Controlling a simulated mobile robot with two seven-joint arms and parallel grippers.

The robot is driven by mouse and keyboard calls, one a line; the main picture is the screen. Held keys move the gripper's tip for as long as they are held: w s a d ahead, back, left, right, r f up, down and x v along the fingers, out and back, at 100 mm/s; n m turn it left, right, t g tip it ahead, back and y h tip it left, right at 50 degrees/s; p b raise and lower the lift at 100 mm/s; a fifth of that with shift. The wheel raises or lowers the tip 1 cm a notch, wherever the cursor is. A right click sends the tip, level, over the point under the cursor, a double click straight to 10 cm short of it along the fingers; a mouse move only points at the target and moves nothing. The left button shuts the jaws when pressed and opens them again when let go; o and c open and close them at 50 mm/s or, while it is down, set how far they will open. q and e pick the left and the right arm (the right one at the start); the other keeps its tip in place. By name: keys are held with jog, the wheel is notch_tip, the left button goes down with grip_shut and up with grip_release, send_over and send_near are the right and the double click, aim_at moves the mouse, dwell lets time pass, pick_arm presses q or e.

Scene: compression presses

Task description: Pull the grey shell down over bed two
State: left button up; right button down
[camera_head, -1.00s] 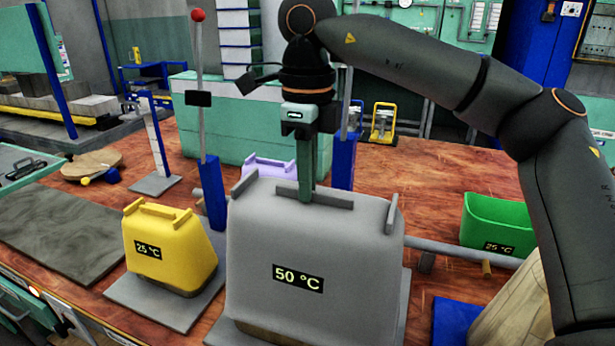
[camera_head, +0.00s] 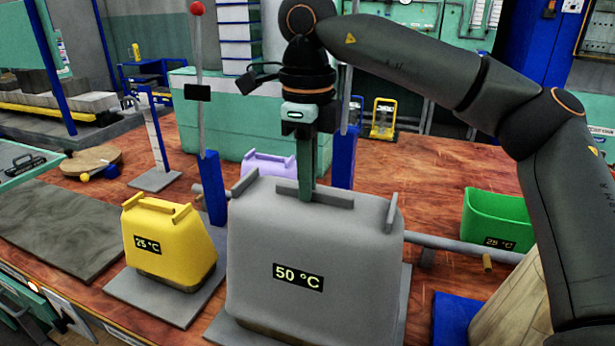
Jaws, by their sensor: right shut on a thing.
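The grey shell (camera_head: 315,235), marked 50 °C, stands large in the middle front of the head view. It has a bar handle (camera_head: 328,199) on top and raised strips at its sides. My right gripper (camera_head: 307,190) comes down from above and is shut on the bar handle. A thin brownish strip of a bed (camera_head: 262,329) shows under the shell's lower edge, above a grey base plate (camera_head: 225,327); the shell hides the rest. I cannot read a bed number. My left gripper is out of view.
A yellow 25 °C shell (camera_head: 170,240) stands close at the left and a lilac shell (camera_head: 268,165) behind. A grey horizontal rod (camera_head: 460,247) and a red-knobbed lever (camera_head: 199,80) are nearby.

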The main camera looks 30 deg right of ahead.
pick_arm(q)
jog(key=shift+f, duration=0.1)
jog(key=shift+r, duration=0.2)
pick_arm(e)
jog(key=c, duration=0.9)
grip_release()
jog(key=shift+f, duration=0.1)
notch_tip(320, 180, up, 7)
jog(key=shift+r+p, duration=0.1)
jog(key=shift+p, duration=0.8)
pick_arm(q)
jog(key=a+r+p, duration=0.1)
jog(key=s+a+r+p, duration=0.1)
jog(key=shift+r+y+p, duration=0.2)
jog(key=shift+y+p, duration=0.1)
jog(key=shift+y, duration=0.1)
pick_arm(e)
notch_tip(320, 180, up, 6)
jog(key=shift+f, duration=0.25)
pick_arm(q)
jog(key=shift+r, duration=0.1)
